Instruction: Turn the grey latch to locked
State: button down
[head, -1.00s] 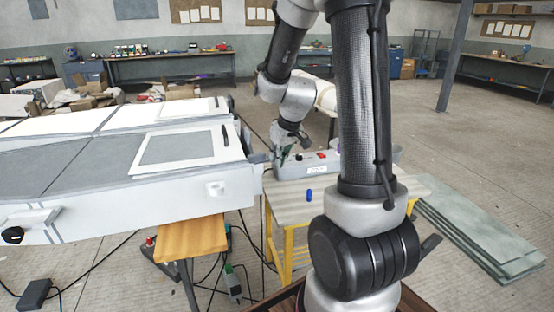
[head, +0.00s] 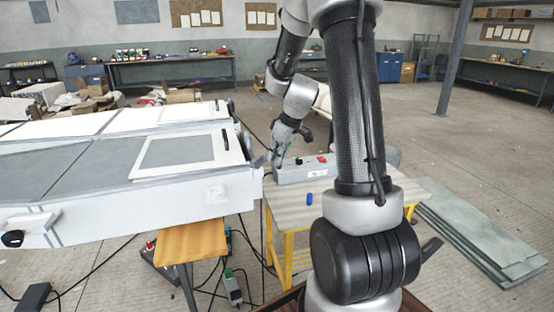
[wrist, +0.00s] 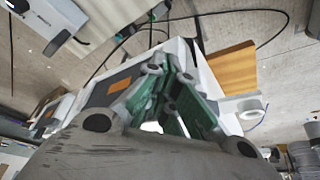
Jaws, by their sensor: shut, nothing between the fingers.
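My gripper (head: 274,160) is shut and empty, between the right end of the white mould and the grey control box. In the wrist view its green fingers (wrist: 165,95) come together in front of the mould's end and hide part of it. A dark grey plate with an orange patch (wrist: 120,85) shows just left of the fingers in the wrist view. I cannot tell whether this is the grey latch or how it is turned. In the head view a small dark grey part (head: 258,161) sits at the mould's right end, close to my fingers; it is too small to make out.
The grey control box (head: 305,172) with a red button stands on a yellow-legged table (head: 330,205), beside a blue cylinder (head: 309,199). The white mould (head: 150,205) fills the left. A wooden stool (head: 190,240) and loose cables lie below. Flat boards (head: 480,235) lie right.

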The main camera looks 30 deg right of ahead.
jog(key=w+n, duration=0.1)
jog(key=n, duration=0.1)
jog(key=w+n+g+y, duration=0.1)
jog(key=w+n, duration=0.1)
jog(key=n, duration=0.1)
jog(key=shift+w+a+n+y, duration=0.3)
jog(key=shift+w+a+y, duration=0.05)
jog(key=shift+y, duration=0.05)
jog(key=shift+w, duration=0.1)
dwell(0.5)
jog(key=shift+a, duration=0.1)
